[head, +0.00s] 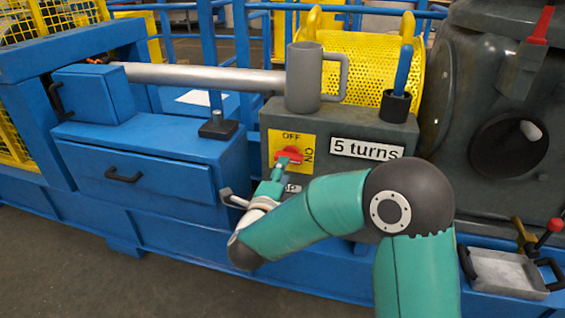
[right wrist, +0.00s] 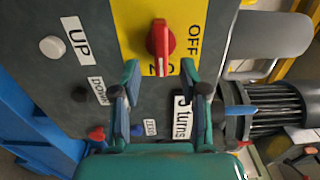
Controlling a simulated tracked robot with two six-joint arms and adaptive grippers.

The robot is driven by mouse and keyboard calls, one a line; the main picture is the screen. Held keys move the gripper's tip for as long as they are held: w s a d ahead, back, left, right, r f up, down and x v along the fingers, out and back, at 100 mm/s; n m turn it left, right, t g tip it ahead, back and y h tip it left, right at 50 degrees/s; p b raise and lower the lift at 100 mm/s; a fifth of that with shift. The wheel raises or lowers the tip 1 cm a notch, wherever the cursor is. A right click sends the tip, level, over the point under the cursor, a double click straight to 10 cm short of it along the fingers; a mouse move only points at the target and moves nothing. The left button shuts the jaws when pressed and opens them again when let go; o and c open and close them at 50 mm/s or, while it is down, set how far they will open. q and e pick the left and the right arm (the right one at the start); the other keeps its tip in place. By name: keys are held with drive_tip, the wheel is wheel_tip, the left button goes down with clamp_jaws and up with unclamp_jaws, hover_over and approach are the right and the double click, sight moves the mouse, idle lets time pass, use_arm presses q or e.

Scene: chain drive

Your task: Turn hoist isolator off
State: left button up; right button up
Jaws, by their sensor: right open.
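The hoist isolator is a red rotary knob (head: 289,156) on a yellow plate (head: 278,143) marked OFF at the top and ON at the right. The knob also shows in the right wrist view (right wrist: 160,40), its long handle lying towards the ON mark, which it partly covers. My right gripper (head: 278,173) is close in front of the knob. In the right wrist view the gripper (right wrist: 159,75) is open and empty, its two fingers spread either side of the knob's line; I cannot tell whether either touches it. My left gripper is not in view.
The grey control box (head: 375,130) carries a "5 turns" label (head: 366,149), a grey mug (head: 310,78) and a blue-handled tool in a black cup (head: 395,105). UP and DOWN buttons (right wrist: 52,46) sit beside the plate. A metal tray (head: 505,272) stands at the right.

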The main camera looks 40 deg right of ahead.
sight(289, 155)
drive_tip(key=shift+x, duration=3.15)
